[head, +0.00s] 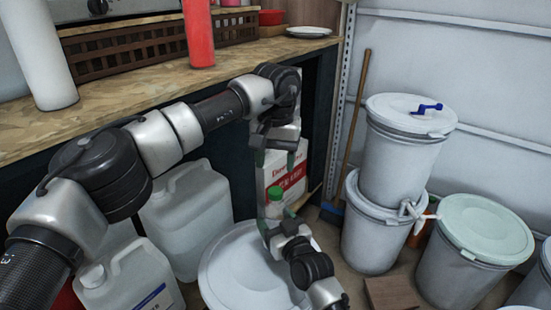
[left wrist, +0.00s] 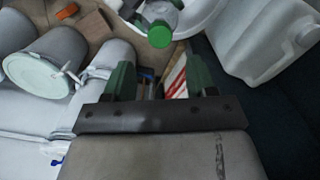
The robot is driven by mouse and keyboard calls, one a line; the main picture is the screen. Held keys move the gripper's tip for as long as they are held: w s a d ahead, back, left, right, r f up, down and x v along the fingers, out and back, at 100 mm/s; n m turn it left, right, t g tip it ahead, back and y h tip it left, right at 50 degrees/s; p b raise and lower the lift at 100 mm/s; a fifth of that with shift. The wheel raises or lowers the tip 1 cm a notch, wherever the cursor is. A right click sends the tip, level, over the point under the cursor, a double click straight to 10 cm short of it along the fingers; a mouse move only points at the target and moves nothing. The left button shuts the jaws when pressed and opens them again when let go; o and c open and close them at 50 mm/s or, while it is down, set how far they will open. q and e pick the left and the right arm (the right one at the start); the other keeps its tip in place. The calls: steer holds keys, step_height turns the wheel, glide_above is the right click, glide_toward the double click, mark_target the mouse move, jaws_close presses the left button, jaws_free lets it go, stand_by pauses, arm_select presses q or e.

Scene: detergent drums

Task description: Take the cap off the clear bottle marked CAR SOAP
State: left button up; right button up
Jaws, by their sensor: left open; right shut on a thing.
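A clear bottle (head: 275,208) with a green cap (head: 275,193) stands upright above the white drum lid; I cannot read its label. My right gripper (head: 272,224) is shut on the bottle, low on its body. My left gripper (head: 272,156) is open and empty, above the cap and apart from it. In the left wrist view the green cap (left wrist: 161,35) and part of the bottle (left wrist: 161,12) show beyond the open fingers (left wrist: 160,82), near the top edge.
A white drum (head: 245,268) stands below the bottle. Large jugs (head: 188,220) are on the left, under the wooden bench (head: 110,115). A red and white box (head: 290,178) is behind the bottle. Stacked drums (head: 400,165) and a broom (head: 355,120) are on the right.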

mark_target(275, 190)
arm_select(q)
steer(key=shift+f, duration=4)
